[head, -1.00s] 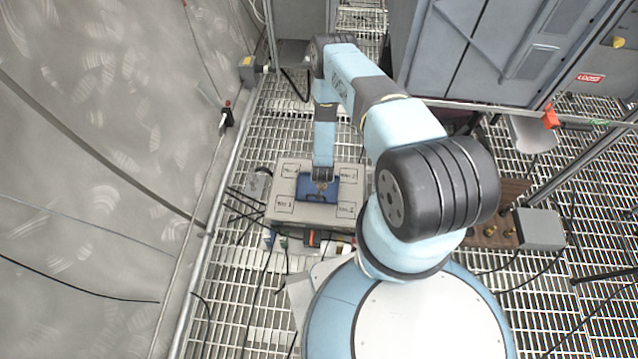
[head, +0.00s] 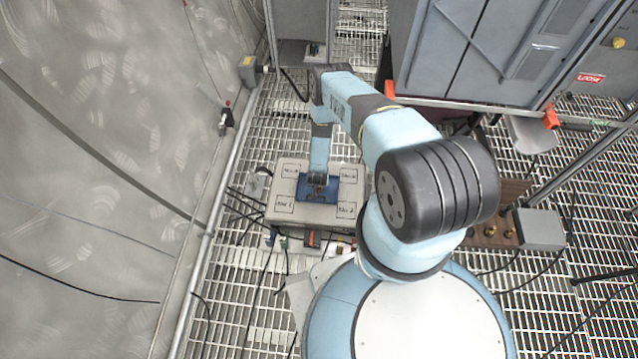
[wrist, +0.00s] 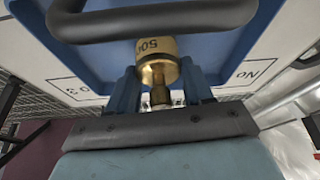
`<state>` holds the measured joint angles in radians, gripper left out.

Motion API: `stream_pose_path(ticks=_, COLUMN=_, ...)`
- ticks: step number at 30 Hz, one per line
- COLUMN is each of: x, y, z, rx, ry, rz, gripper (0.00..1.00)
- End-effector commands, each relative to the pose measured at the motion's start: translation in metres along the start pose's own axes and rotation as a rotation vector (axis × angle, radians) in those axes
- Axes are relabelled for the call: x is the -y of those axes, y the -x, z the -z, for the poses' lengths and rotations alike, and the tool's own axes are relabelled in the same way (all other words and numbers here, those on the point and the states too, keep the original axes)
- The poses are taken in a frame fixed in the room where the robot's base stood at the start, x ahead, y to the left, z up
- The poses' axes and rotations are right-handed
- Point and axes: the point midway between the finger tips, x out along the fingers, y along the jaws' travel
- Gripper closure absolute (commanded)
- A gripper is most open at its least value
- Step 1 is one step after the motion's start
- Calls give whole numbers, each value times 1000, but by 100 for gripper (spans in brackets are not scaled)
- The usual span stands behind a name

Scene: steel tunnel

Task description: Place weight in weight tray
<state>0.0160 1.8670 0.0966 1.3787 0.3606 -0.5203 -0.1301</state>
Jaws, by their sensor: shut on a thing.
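A brass weight (wrist: 158,60) with a marking starting "50" shows in the wrist view. My gripper (wrist: 158,88) is shut on its narrow neck. In the head view my gripper (head: 318,184) is over the blue weight tray (head: 345,190), and the weight cannot be made out clearly there. The blue tray also fills the wrist view behind the weight (wrist: 225,50), with a dark bar handle (wrist: 160,20) across it. I cannot tell whether the weight touches the tray floor.
The tray sits on a pale box top (head: 285,190) with labelled squares at its corners. Cables lie on the grating left of the box. A wooden board with brass fittings (head: 490,235) and a grey box (head: 540,230) stand to the right. Grey cabinets (head: 480,50) stand behind.

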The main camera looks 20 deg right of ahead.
Motion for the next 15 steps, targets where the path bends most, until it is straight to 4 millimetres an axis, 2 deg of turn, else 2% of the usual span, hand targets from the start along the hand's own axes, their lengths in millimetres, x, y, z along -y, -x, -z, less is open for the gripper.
stream_pose_path(ticks=5, x=0, y=-1, z=0, rx=-1, ry=0, rz=0, gripper=100)
stream_pose_path(ticks=6, x=0, y=-1, z=-1, rx=0, ry=0, rz=0, gripper=48)
stream_pose_path(ticks=13, x=0, y=-1, z=0, rx=0, ry=0, rz=0, gripper=26)
stream_pose_path(ticks=15, x=0, y=-1, z=-1, rx=0, ry=0, rz=0, gripper=24)
